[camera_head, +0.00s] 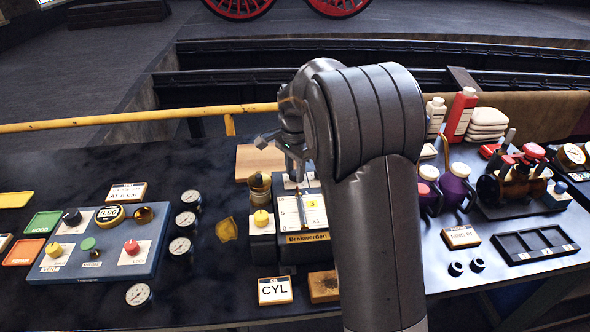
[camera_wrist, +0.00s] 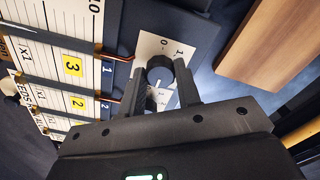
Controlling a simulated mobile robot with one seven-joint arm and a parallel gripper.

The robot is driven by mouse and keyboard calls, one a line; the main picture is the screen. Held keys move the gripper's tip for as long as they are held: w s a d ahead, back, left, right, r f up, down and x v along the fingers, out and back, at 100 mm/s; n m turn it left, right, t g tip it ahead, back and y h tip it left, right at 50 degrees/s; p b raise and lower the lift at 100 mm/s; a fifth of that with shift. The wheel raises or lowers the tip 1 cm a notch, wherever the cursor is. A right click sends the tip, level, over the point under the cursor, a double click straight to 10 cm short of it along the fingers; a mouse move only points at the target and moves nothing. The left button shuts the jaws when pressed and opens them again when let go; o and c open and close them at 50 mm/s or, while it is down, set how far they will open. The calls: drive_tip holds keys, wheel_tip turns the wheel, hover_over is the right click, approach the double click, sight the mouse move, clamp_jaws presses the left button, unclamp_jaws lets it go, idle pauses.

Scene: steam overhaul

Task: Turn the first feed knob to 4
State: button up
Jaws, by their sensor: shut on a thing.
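The feed knob (camera_wrist: 160,70) is a dark round knob on a white scale plate (camera_wrist: 149,47) in the wrist view. The figures 0 and 1 show on the plate's upper part. A white pointer mark on the knob points down in the picture; the figure there is too small to read. My gripper (camera_wrist: 163,88) is shut on the knob, one finger on each side. In the head view my gripper (camera_head: 297,170) is over the back of the lubricator box labelled "Brakwerden" (camera_head: 308,238). My fingers hide the knob there.
Beside the knob are a chart (camera_wrist: 62,60) with yellow tags and copper-coloured rods, and a wooden block (camera_wrist: 268,42). A blue control panel (camera_head: 95,262) and gauges (camera_head: 180,246) stand at left. Purple oil cans (camera_head: 453,187) stand right of my arm.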

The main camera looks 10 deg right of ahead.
sight(295, 173)
drive_tip(key=o, duration=1)
drive_tip(key=shift+c, duration=0.2)
wheel_tip(295, 173, up, 11)
